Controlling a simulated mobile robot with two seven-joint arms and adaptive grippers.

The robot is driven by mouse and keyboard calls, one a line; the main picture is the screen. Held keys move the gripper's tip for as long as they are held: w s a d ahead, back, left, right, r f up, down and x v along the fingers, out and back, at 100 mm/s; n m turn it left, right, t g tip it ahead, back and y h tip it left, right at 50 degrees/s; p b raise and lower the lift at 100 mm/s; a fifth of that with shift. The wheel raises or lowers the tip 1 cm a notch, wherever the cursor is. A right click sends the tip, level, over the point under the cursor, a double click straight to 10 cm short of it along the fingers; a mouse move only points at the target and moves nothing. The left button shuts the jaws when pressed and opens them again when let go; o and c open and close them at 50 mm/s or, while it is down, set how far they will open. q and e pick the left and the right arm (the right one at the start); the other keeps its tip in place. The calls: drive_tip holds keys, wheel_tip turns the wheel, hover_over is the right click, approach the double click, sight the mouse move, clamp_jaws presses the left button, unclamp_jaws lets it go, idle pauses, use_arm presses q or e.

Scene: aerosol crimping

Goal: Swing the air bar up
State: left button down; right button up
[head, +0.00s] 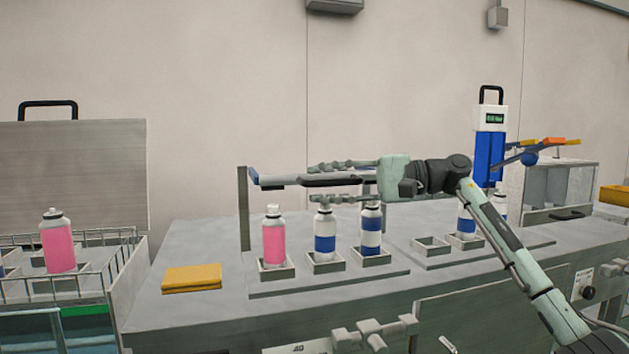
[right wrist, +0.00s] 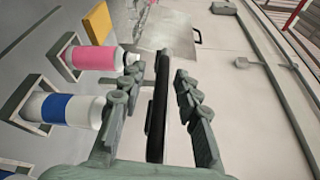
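The air bar (head: 318,181) runs nearly level above the cans, dark along its middle with a blue left end, beside an upright post (head: 244,208). My right gripper (head: 318,183) reaches in from the right, one finger above the bar and one below. The right wrist view shows the dark bar (right wrist: 157,105) between the spread fingers (right wrist: 160,88), with a clear gap on the right finger's side. The gripper is open around the bar. Whether the left finger touches it is hard to tell. My left gripper is not in view.
Under the bar stand a pink can (head: 274,241) and blue-and-white cans (head: 325,240) in square holders. A yellow cloth (head: 191,278) lies at left near a wire basket (head: 118,262). A blue device (head: 489,150) stands at right. The wall above the bar is clear.

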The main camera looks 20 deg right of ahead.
drive_tip(key=shift+x, duration=0.95)
drive_tip(key=shift+c, duration=0.6)
clamp_jaws()
drive_tip(key=shift+f, duration=0.15)
